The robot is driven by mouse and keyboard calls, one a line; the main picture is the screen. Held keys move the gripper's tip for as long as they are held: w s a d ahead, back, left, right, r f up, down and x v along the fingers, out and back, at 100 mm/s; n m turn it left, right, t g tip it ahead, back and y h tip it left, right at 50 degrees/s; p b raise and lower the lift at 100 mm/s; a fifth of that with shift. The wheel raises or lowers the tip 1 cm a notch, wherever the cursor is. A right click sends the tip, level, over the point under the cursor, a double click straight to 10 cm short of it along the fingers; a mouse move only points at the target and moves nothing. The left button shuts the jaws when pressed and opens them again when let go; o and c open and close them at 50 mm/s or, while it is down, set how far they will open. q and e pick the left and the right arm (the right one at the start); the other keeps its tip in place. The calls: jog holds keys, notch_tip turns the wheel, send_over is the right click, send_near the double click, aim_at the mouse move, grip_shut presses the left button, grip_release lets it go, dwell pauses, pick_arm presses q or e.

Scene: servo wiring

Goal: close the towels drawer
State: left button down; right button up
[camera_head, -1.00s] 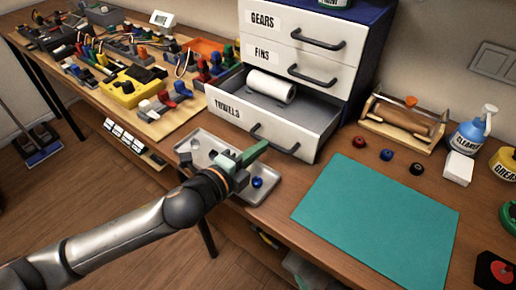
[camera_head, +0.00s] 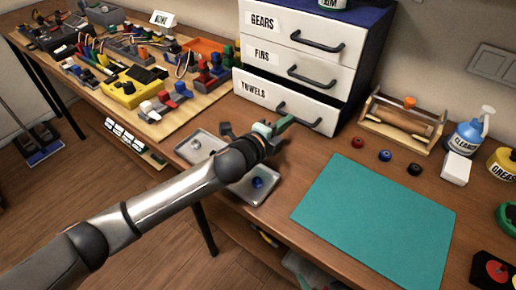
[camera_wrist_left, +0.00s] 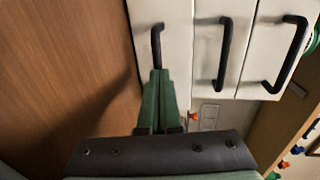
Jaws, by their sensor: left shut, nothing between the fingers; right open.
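The towels drawer (camera_head: 262,92) is the lowest of three white drawers in the blue cabinet. In the left wrist view the fingertips (camera_wrist_left: 159,73) point at the handle's lower end; contact is unclear. My right gripper is not in view.
The gears drawer (camera_head: 285,24) and fins drawer (camera_head: 285,60) above are shut. A grey tray (camera_head: 200,143) lies below my left forearm. A teal mat (camera_head: 375,220) lies at right. A wooden-framed box (camera_head: 402,123) stands right of the cabinet.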

aim_at(300, 108)
pick_arm(q)
jog(key=x, duration=0.4)
jog(key=shift+w+d+r, duration=0.1)
jog(key=shift+r, duration=0.25)
jog(key=shift+w+r+b, duration=0.1)
jog(key=shift+r+b, duration=0.1)
jog(key=shift+b, duration=0.1)
jog(key=shift+r, duration=0.1)
pick_arm(e)
jog(key=shift+a+r, duration=0.1)
jog(key=shift+a, duration=0.25)
